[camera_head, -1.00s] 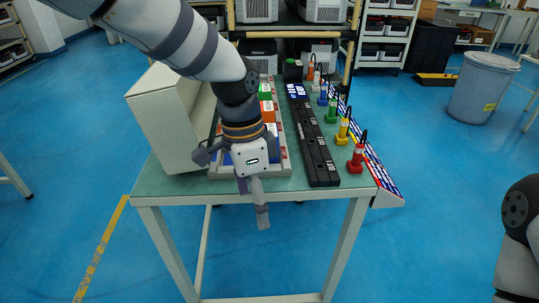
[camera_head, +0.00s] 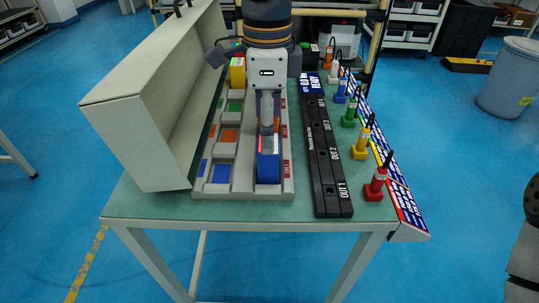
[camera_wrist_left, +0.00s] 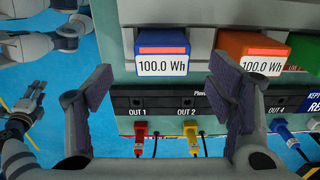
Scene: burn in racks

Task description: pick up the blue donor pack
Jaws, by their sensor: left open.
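The blue donor pack (camera_head: 269,170) sits in the near right bay of the grey tray (camera_head: 243,194). In the left wrist view the blue pack (camera_wrist_left: 162,38) shows a red bar and a "100.0 Wh" label. My left gripper (camera_head: 267,128) is above the pack in the head view. In the wrist view its two fingers (camera_wrist_left: 157,92) are spread wide, with nothing between them; the pack lies beyond. Part of my right arm shows at the head view's right edge. My right gripper (camera_wrist_left: 34,97) appears small at the wrist view's left, its jaws unclear.
An orange pack (camera_wrist_left: 250,52) and a green pack (camera_wrist_left: 303,52) stand beside the blue one. A black output strip (camera_head: 325,170) and coloured plugs, including a red one (camera_head: 375,185), lie to the right. A tall beige housing (camera_head: 150,115) stands left. A yellow pack (camera_head: 238,71) is farther back.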

